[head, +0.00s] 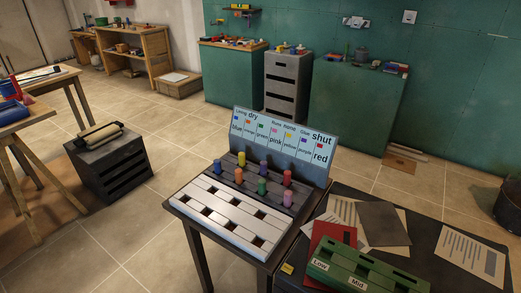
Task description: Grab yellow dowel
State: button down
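Several short coloured dowels stand upright in a dark grey stepped rack (251,184) in the middle of the head view. In the front row are a blue dowel (217,166), a yellow-orange dowel (238,176), a green dowel (262,187) and a pink-purple dowel (288,199). At this size I cannot tell for certain which warm-coloured one is the yellow dowel. My gripper is not in view.
A light slotted board (222,216) lies in front of the rack. A label panel (281,146) with colour names stands behind it. A dark table (455,277) at right holds papers and a green block (368,272). A dark crate (108,169) stands left; tiled floor lies between.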

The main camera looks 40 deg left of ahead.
aim_at(242, 155)
jog(key=u, duration=3.05)
jog(key=i, duration=4.65)
jog(key=z, duration=1.15)
